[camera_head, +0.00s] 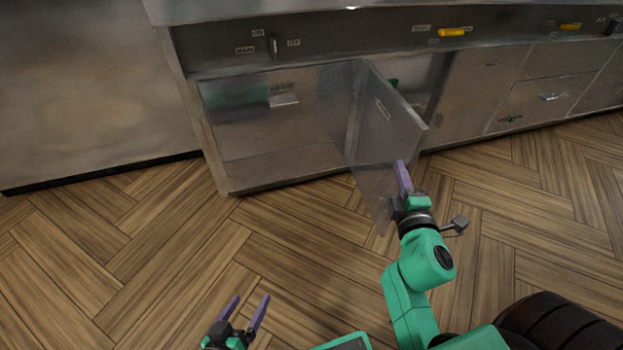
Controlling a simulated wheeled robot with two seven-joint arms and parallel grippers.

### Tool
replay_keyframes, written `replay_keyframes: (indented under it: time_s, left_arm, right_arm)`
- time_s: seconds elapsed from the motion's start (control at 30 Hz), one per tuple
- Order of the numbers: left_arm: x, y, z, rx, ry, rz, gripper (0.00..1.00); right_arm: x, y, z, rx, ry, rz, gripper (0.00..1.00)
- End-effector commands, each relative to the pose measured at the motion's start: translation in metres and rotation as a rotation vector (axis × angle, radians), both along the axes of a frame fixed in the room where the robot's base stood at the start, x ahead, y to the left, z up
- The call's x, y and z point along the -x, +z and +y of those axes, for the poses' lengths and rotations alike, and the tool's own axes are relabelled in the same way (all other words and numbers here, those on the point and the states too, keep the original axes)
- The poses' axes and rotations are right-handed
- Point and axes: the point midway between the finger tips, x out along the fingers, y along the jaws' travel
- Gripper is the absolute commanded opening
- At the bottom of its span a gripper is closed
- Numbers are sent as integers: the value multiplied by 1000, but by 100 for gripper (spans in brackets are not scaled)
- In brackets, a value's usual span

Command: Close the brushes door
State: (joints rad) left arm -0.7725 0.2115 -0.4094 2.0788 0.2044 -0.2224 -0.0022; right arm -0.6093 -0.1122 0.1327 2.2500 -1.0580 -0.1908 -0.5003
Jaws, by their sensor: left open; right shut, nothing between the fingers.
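The grey metal door (370,140) with a small label stands swung open, out from the cabinet front. Its label is too small to read. An opening shows behind it on the right, with something green (393,84) inside, mostly hidden. My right gripper (403,178), with purple fingers, is shut and empty at the door's free edge. Its fingers overlap the door's edge in the picture; I cannot tell if they touch it. My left gripper (246,312) is open and empty, low over the floor at the bottom, away from the door.
A shut cabinet front (260,125) with a handle lies left of the open door. More shut fronts and a drawer (545,100) lie to the right. Yellow handles (452,33) show on the upper panel. The wooden floor (130,240) before the cabinets is clear.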

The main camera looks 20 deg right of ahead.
Motion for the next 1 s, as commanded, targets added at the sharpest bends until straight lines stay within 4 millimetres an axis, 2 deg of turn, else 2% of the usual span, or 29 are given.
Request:
replay_keyframes:
  time_s: [0.1, 0.27, 0.37, 0.73, 0.9, 1.0]
  left_arm:
    - [-2, 7, -4, 22, 0, -20, 90]
    - [-3, 12, -3, 17, -1, -15, 90]
    - [-3, 15, -2, 7, -4, -5, 90]
    - [-3, 12, 0, -6, -9, 9, 90]
    - [-3, 11, -2, 9, -3, -7, 90]
    - [-3, 11, -2, 15, -1, -14, 90]
  right_arm:
    - [4, 13, -3, 48, -12, -24, 0]
    - [-2, 16, -4, 46, -8, -25, 0]
    - [-16, 18, -8, 46, -7, -26, 0]
    - [-92, 16, -36, 44, -9, -28, 0]
    - [-88, 14, -65, 45, -9, -21, 0]
    - [-87, 14, -73, 43, -9, -22, 0]
